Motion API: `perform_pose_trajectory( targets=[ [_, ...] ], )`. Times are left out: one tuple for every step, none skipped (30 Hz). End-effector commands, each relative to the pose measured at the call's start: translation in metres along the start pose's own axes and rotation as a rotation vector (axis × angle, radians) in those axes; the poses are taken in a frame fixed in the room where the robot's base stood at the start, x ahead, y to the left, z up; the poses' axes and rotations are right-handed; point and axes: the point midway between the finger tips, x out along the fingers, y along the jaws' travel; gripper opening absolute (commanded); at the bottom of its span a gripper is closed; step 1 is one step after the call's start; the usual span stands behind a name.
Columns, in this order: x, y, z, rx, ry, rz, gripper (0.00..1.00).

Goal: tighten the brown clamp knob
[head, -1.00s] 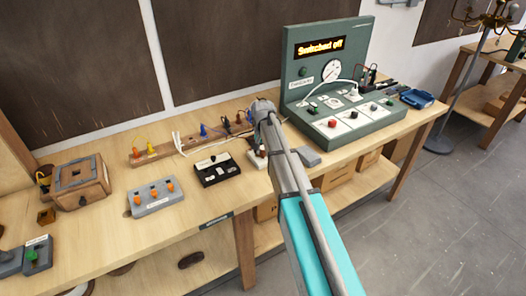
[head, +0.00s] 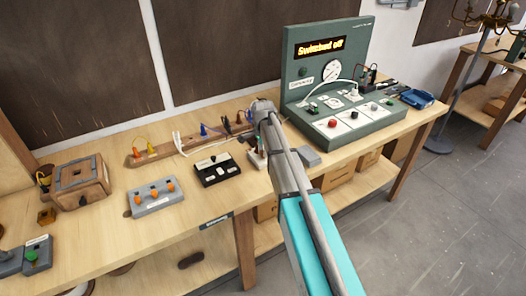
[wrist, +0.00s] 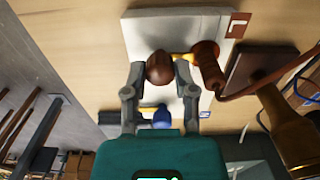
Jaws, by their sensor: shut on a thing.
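The brown clamp knob (wrist: 159,69) is round and dark. It sits on a pale block (wrist: 140,35) in the wrist view. My gripper (wrist: 160,72) has one grey finger on each side of the knob and is shut on it. A yellow piece and a second brown part (wrist: 208,62) with a brown cord lie just right of the knob. In the head view my arm (head: 290,175) reaches down to the bench and hides the knob and fingertips. Part of a pale block (head: 256,160) shows left of the arm.
A blue knob (wrist: 162,118) is close to my gripper in the wrist view. A green test panel (head: 350,50) reading "Switched off" stands right of my arm. A black box (head: 217,171) and a grey box with orange knobs (head: 154,196) lie left on the wooden bench (head: 100,240).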

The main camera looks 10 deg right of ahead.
Motion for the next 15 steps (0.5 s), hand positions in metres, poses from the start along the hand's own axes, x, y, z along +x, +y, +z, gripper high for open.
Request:
perform_pose_trajectory(
  targets=[
    [-0.0003,-0.0014,-0.0025,0.013,0.006,-0.003,0.00],
    [-0.0003,-0.0014,-0.0025,0.019,0.006,-0.003,0.00],
    [-0.0003,-0.0014,-0.0025,0.025,0.006,-0.003,0.00],
    [-0.0003,-0.0014,-0.0025,0.028,0.006,-0.003,0.00],
    [-0.0003,-0.0014,-0.0025,0.030,0.006,-0.003,0.00],
    [-0.0003,-0.0014,-0.0025,0.032,0.006,-0.003,0.00],
    [-0.0003,-0.0014,-0.0025,0.033,0.006,-0.003,0.00],
    [-0.0003,-0.0014,-0.0025,0.034,0.006,-0.003,0.00],
    [-0.0003,-0.0014,-0.0025,0.034,0.006,-0.003,0.00],
    [-0.0003,-0.0014,-0.0025,0.034,0.006,-0.003,0.00],
    [-0.0003,-0.0014,-0.0025,0.034,0.006,-0.003,0.00],
    [-0.0003,-0.0014,-0.0025,0.034,0.006,-0.003,0.00],
    [-0.0003,-0.0014,-0.0025,0.034,0.006,-0.003,0.00],
    [-0.0003,-0.0014,-0.0025,0.034,0.006,-0.003,0.00],
    [-0.0003,-0.0014,-0.0025,0.034,0.006,-0.003,0.00]
  ],
)
